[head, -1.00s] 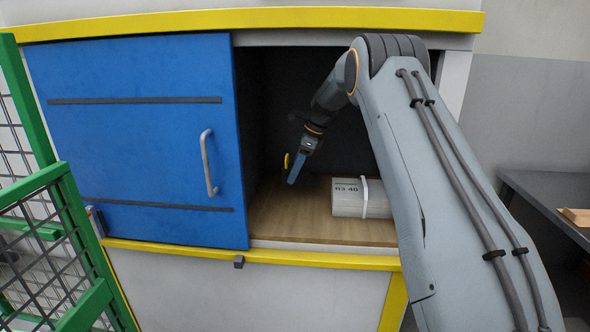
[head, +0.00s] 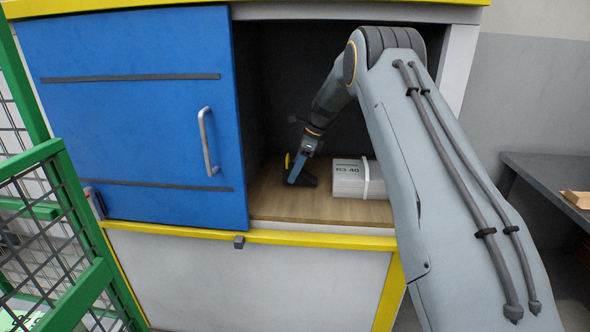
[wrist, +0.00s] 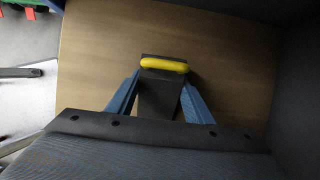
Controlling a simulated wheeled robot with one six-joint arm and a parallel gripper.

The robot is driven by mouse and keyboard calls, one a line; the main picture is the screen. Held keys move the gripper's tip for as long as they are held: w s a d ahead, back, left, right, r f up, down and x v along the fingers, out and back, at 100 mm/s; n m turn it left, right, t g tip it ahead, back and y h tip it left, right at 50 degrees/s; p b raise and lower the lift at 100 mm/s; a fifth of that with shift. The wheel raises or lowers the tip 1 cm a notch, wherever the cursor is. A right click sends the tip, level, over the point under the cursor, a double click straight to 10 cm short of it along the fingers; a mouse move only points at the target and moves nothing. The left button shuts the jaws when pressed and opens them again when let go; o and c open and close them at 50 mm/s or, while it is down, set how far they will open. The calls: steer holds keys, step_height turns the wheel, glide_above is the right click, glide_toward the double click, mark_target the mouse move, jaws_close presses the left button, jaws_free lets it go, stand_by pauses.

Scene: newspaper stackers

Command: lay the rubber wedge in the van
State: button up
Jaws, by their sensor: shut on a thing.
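The rubber wedge (wrist: 158,98) is black with a yellow handle (wrist: 163,65). In the head view the wedge (head: 307,180) shows dark, low over the wooden floor (head: 320,206) of the open bay. My gripper (head: 297,168) is shut on the wedge, with a blue finger along each side in the wrist view (wrist: 161,84). I cannot tell whether the wedge touches the floor. I take the white body with the open blue sliding door (head: 140,130) to be the van. My fingers partly cover the wedge in the head view.
A strapped white bundle (head: 350,180) marked with a number lies on the bay floor just right of the wedge. The door edge bounds the opening on the left. A green mesh cage (head: 60,235) stands at the front left. A dark bench (head: 550,180) is at the right.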

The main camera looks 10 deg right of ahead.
mark_target(303, 173)
steer(key=shift+f, duration=0.55)
stand_by(0.4)
steer(key=o, duration=1.4)
steer(key=v, duration=0.7)
steer(key=shift+s+d+r+b, duration=0.1)
steer(key=shift+r+b, duration=0.2)
steer(key=shift+b, duration=0.1)
steer(key=s+a+r+n+h+p, duration=0.1)
steer(key=s+n, duration=0.6)
steer(key=s, duration=0.9)
steer(key=s+a+n+g+h+p, duration=0.1)
steer(key=s+n, duration=0.6)
steer(key=s, duration=0.9)
steer(key=s+r+n+h+p, duration=0.1)
steer(key=s+n+p, duration=0.3)
steer(key=s, duration=1.2)
steer(key=n+h, duration=0.1)
steer(key=n, duration=0.2)
steer(key=shift+a+r+n, duration=0.3)
steer(key=shift+a, duration=0.1)
